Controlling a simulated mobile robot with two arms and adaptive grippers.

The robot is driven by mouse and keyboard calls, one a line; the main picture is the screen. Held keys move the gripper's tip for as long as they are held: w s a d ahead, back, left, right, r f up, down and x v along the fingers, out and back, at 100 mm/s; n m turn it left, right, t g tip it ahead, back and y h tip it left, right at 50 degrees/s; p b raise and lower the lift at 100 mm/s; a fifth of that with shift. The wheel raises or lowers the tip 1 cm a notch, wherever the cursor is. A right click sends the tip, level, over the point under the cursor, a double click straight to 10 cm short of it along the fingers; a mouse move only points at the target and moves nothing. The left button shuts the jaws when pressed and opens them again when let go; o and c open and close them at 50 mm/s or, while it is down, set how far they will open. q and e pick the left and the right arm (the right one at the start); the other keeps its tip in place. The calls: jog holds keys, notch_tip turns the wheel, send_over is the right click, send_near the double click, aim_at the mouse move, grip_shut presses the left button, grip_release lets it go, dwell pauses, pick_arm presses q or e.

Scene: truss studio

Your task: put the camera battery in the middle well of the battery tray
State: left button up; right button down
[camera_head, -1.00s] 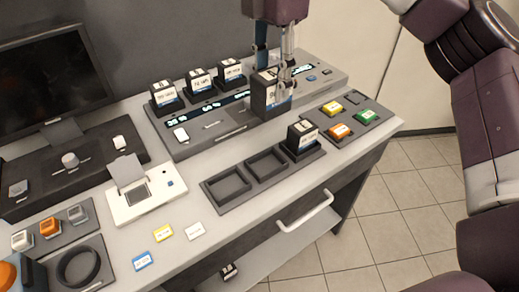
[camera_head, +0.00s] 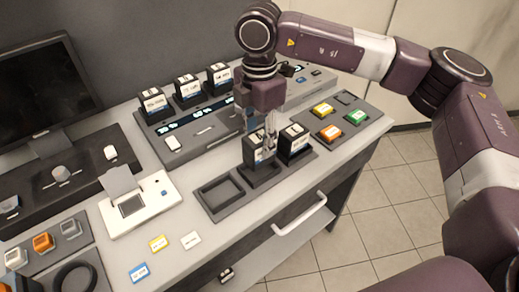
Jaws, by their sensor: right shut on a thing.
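The camera battery (camera_head: 255,152), a dark block with a white label on top, is in my right gripper (camera_head: 269,146). The gripper points down and is shut on its upper part. The battery stands upright at the middle well of the dark battery tray (camera_head: 224,208); its lower end appears to be at or inside the well, but I cannot tell whether it touches the floor. The left well (camera_head: 220,192) is empty. Another battery (camera_head: 294,144) stands in the right well, close beside the held one. My left gripper is not in view.
Behind the tray is a charger (camera_head: 192,143) with several batteries standing in its back row. A card holder (camera_head: 349,133) with coloured cards is at the right. Loose cards (camera_head: 158,243) lie at the front left. A drawer handle (camera_head: 300,216) juts out below the front edge.

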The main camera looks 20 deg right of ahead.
aim_at(259, 153)
jog(key=shift+f, duration=0.25)
notch_tip(259, 153, down, 3)
jog(key=shift+f+p, duration=0.15)
jog(key=shift+p, duration=0.2)
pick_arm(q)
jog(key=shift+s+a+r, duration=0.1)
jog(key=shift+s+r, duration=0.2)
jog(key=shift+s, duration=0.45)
pick_arm(e)
jog(key=shift+f, duration=0.2)
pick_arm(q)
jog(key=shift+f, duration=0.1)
pick_arm(e)
jog(key=shift+f, duration=0.1)
jog(key=c, duration=1.7)
grip_release()
jog(key=shift+f, duration=0.15)
jog(key=shift+c, duration=0.2)
jog(key=o, duration=0.4)
jog(key=shift+o, duration=0.2)
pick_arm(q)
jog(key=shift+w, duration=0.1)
